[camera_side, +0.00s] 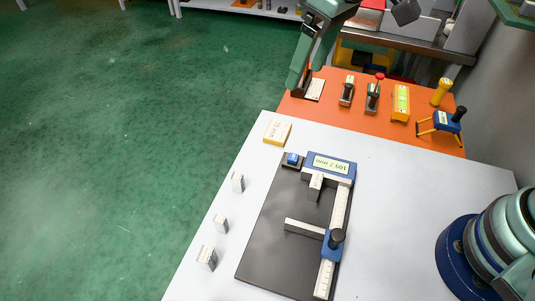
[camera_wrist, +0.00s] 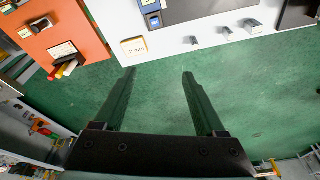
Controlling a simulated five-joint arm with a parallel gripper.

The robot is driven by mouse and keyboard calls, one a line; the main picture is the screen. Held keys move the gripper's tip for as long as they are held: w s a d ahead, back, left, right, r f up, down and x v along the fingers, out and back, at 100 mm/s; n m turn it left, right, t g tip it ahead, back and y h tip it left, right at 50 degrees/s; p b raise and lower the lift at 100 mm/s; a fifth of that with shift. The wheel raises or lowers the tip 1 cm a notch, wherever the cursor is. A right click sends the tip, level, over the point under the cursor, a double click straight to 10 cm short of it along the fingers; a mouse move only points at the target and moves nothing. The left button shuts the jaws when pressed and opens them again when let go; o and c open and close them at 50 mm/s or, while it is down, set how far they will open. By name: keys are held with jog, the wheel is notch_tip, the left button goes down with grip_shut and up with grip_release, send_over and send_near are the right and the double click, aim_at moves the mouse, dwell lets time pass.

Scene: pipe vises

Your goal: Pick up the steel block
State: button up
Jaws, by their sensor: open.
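Three small grey metal-looking blocks stand in a row on the left part of the white table: the back one (camera_side: 237,183), the middle one (camera_side: 220,223) and the front one (camera_side: 206,257). I cannot tell which is the steel block. They also show in the wrist view as a left (camera_wrist: 194,41), a middle (camera_wrist: 227,31) and a right block (camera_wrist: 253,25). My gripper (camera_wrist: 159,72) is open and empty. In the side view my gripper (camera_side: 297,72) hangs beyond the white table, far from the blocks, near the orange surface's left edge.
A dark plate (camera_side: 262,230) with a large caliper-like gauge (camera_side: 337,205) lies right of the blocks. A yellow-edged labelled block (camera_side: 277,132) lies at the table's back edge. An orange bench (camera_side: 330,118) holds several tools. Green floor (camera_side: 110,150) lies left of the table.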

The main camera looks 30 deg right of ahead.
jog(key=s+a+f+n+g, duration=0.1)
jog(key=s+a+f, duration=0.15)
jog(key=a, duration=0.45)
jog(key=s+a+f+n, duration=0.1)
jog(key=a+f+n, duration=0.15)
jog(key=a, duration=0.35)
jog(key=n+g+h, duration=0.1)
jog(key=n, duration=0.1)
send_over(205, 254)
notch_tip(205, 254, down, 7)
jog(key=shift+m, duration=0.25)
jog(key=f, duration=0.6)
jog(key=shift+s+a, duration=0.2)
jog(key=shift+a, duration=0.05)
jog(key=shift+w+d+f, duration=0.1)
jog(key=shift+d+f, duration=0.05)
jog(key=shift+f, duration=1.5)
jog(key=shift+w+d+f, duration=0.1)
jog(key=shift+f, duration=1.5)
grip_shut()
